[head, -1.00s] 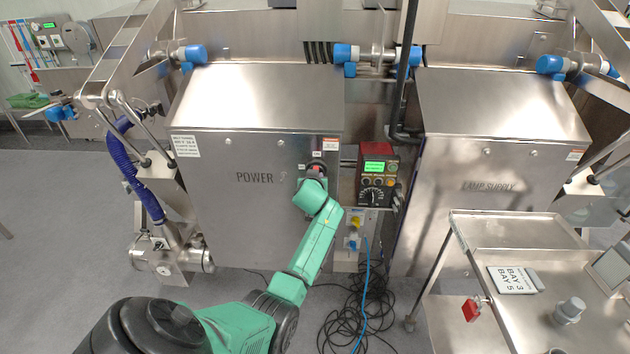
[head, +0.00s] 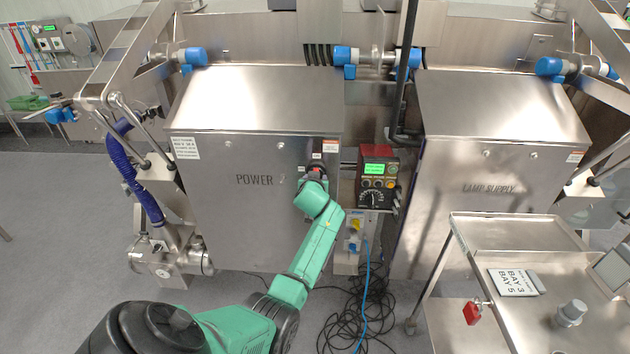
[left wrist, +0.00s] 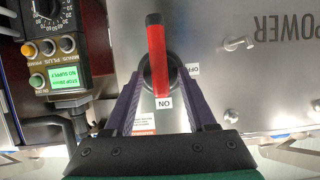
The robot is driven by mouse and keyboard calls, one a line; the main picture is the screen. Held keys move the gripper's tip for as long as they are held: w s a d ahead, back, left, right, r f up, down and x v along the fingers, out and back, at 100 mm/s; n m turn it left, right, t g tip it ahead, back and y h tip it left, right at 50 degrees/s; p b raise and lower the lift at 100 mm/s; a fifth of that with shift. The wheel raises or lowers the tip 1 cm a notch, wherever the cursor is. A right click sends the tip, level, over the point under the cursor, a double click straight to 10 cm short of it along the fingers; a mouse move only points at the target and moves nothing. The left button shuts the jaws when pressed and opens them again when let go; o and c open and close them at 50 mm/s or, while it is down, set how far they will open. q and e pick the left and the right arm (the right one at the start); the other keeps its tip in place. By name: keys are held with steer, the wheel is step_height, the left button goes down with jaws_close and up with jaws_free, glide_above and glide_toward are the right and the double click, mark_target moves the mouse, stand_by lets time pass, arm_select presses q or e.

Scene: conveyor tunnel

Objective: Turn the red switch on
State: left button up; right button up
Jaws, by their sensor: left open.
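The red switch (left wrist: 156,50) is a red bar handle on a dark round base, on the steel cabinet door marked POWER. In the left wrist view, which is upside down, the handle lines up with the ON label (left wrist: 164,103); the OFF label (left wrist: 193,69) is off to its side. My left gripper (left wrist: 161,76) is open, with one dark purple finger on each side of the switch. I cannot tell whether the fingers touch it. In the head view only a little red of the switch (head: 316,167) shows above my wrist. My right gripper is out of view.
A red and black control box (head: 376,178) with a lit green display hangs just right of the switch. Cables (head: 350,315) lie on the floor below. A steel trolley (head: 520,228) with several items stands at the right, before the LAMP SUPPLY cabinet (head: 490,160).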

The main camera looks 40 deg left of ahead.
arm_select(q)
steer(key=v, duration=1.4)
steer(key=shift+s+r, duration=0.2)
steer(key=w+d+f+m+g+h, duration=0.1)
steer(key=d+f+m+h, duration=0.15)
steer(key=f, duration=0.55)
steer(key=w+d+f+m+h, duration=0.1)
steer(key=d+f+m, duration=0.1)
steer(key=d+f, duration=0.35)
steer(key=s+d+f+m+g+h, duration=0.1)
steer(key=s+d+f+g+h, duration=0.2)
steer(key=f, duration=0.8)
steer(key=s+d+f+m, duration=0.2)
steer(key=s+f, duration=0.4)
steer(key=f, duration=0.6)
steer(key=s+f+g, duration=0.1)
steer(key=s+f, duration=0.5)
steer(key=s, duration=0.4)
steer(key=s+d+f+m+g+h, duration=0.1)
steer(key=s+f+g, duration=0.1)
steer(key=s+f, duration=0.4)
steer(key=s+d+f+m+g+h, duration=0.1)
steer(key=s+f, duration=0.5)
steer(key=s, duration=0.9)
steer(key=shift+d+g, duration=0.25)
steer(key=shift+g, duration=0.45)
